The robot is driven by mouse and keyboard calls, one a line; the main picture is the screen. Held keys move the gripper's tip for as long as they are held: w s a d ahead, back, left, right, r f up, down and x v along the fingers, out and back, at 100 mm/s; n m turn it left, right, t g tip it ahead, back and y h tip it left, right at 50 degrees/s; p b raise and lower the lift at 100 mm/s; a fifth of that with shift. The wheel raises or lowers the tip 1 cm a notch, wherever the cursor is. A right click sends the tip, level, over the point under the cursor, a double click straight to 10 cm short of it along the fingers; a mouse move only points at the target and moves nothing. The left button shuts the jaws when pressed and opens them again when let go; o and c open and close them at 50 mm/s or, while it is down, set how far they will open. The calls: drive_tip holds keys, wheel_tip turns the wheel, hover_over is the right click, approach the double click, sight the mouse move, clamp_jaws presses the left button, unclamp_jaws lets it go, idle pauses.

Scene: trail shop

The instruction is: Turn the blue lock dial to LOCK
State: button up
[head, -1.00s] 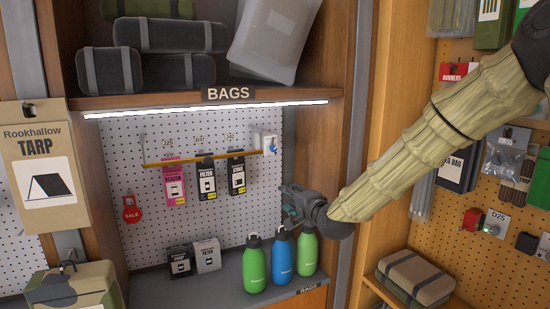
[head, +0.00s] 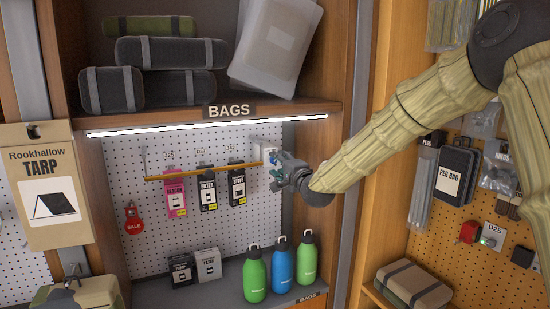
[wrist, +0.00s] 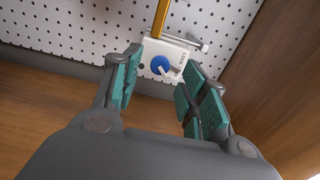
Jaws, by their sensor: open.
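The blue lock dial (wrist: 161,66) sits on a white lock box (wrist: 173,53) at the right end of a yellow bar on the pegboard. In the wrist view the dial shows between my gripper's two teal-padded fingers, with a pale pointer on it and small dark lettering on the box beside it. My gripper (wrist: 158,88) is open and empty, its fingers on either side of the dial; I cannot tell if they touch it. In the head view my gripper (head: 274,172) is at the box's lower right and hides most of the dial. The white box (head: 266,148) shows just above it.
The yellow bar (head: 205,173) carries several hanging packages left of my gripper. Green and blue bottles (head: 282,267) stand on the shelf below. A wooden side wall (wrist: 280,75) is close on the right. A lit shelf edge (head: 205,126) runs above.

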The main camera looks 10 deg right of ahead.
sight(273, 160)
drive_tip(key=shift+p+x, duration=0.5)
drive_tip(key=shift+x, duration=1)
drive_tip(key=shift+c, duration=0.2)
clamp_jaws()
